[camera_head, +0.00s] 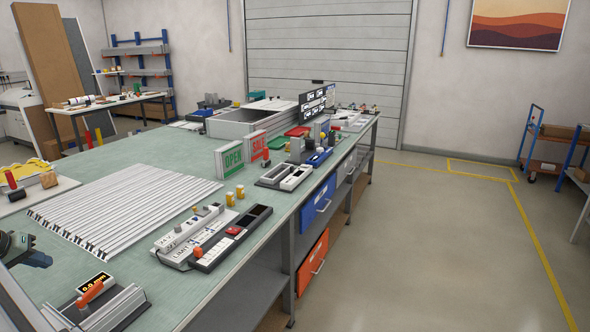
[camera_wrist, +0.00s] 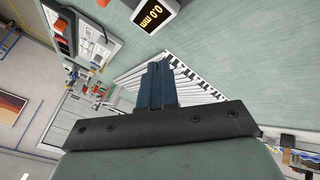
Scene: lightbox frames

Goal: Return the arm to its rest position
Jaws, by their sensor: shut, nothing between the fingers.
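My gripper (camera_wrist: 159,72) shows in the wrist view with its two dark blue fingers pressed together and nothing between them. In the head view my gripper (camera_head: 44,261) shows at the left edge, above the green-topped workbench (camera_head: 130,225). It is apart from the bench things and touches none of them that I can see. The rest of the arm is out of the head view.
Pale metal strips (camera_head: 125,205) lie on the bench right of my gripper. A 0.0 mm display (camera_head: 94,282) with an orange-handled device stands at the front. Switch strips (camera_head: 200,237) and OPEN (camera_head: 233,157) and SALE (camera_head: 257,145) signs stand farther right.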

